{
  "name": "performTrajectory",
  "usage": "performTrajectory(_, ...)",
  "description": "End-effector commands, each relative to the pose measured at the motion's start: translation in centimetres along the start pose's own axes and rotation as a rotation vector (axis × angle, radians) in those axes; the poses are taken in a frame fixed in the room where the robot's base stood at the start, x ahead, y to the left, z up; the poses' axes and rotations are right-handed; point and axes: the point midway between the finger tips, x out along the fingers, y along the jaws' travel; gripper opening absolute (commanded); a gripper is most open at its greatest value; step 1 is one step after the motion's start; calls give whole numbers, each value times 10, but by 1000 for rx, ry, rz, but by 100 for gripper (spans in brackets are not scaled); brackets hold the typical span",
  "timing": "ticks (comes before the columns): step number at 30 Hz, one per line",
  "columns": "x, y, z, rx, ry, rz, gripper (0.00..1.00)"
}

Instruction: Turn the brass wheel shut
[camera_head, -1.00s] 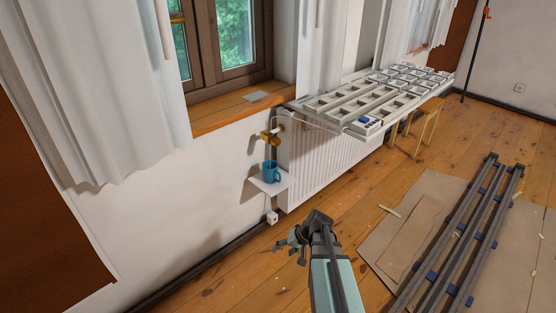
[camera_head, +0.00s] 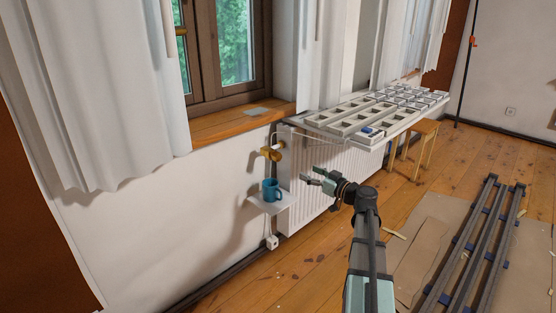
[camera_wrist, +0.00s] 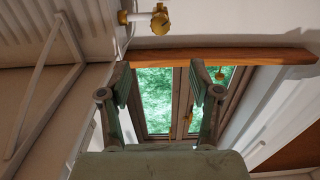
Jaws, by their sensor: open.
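The brass wheel (camera_head: 267,153) sits on a valve at the upper left end of the white radiator, above a small shelf.
A blue mug (camera_head: 270,190) stands on the small white shelf (camera_head: 276,204) just below the wheel. A board with several pale frames (camera_head: 352,122) juts out above the radiator (camera_head: 312,183). A wooden stool (camera_head: 425,128) and dark rails (camera_head: 461,246) are to the right.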

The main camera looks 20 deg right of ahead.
Motion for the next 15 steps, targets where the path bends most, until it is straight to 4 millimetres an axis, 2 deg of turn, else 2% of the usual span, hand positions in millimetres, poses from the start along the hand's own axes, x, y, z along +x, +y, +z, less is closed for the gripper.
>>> performTrajectory(5, 18, 1, 2, -3, -1, -3, 63)
performTrajectory(15, 84, 1, 4, -2, -3, -4, 63)
